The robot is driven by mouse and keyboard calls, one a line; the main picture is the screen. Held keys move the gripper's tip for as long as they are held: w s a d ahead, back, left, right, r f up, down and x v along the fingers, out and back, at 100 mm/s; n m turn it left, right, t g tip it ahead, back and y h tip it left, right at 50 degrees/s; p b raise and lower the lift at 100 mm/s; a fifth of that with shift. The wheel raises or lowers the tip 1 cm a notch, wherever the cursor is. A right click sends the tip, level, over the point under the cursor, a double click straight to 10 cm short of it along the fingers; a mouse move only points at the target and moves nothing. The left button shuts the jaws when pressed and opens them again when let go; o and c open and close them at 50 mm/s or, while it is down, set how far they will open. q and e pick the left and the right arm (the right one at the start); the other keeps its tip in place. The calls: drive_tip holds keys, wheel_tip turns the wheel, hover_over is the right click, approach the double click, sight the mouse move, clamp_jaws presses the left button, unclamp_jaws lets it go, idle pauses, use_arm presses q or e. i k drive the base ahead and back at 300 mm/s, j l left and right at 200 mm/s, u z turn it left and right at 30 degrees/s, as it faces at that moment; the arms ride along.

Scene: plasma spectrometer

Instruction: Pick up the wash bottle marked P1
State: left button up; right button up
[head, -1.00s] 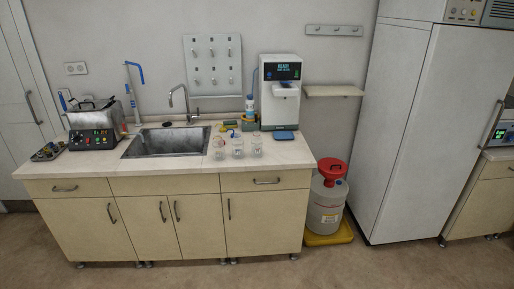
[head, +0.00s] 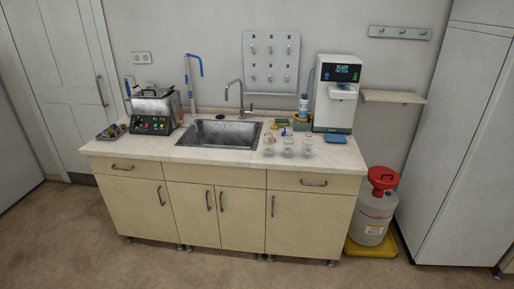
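Three small clear vessels stand in a row on the counter to the right of the sink: the left one (head: 269,145), the middle one (head: 288,147) and the right one (head: 307,147). Any markings on them are too small to read, so I cannot tell whether one is marked P1. A slim blue-and-white bottle (head: 303,106) stands behind them, beside the white dispenser; its label is also unreadable. Neither of my grippers is in view.
The counter (head: 220,158) holds a sink (head: 219,134), a control box with lit buttons (head: 152,123), a small tray (head: 112,132) and a white dispenser (head: 338,98). A red-topped canister (head: 374,215) stands right of the cabinets. The floor in front is clear.

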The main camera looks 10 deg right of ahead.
sight(307, 140)
drive_tip(key=i+l+u, duration=0.2)
drive_tip(key=l+u, duration=0.3)
drive_tip(key=i+l+u, duration=0.15)
drive_tip(key=l+u, duration=0.15)
drive_tip(key=u, duration=0.2)
drive_tip(key=l+u, duration=0.95)
drive_tip(key=i+l, duration=0.05)
drive_tip(key=l, duration=0.05)
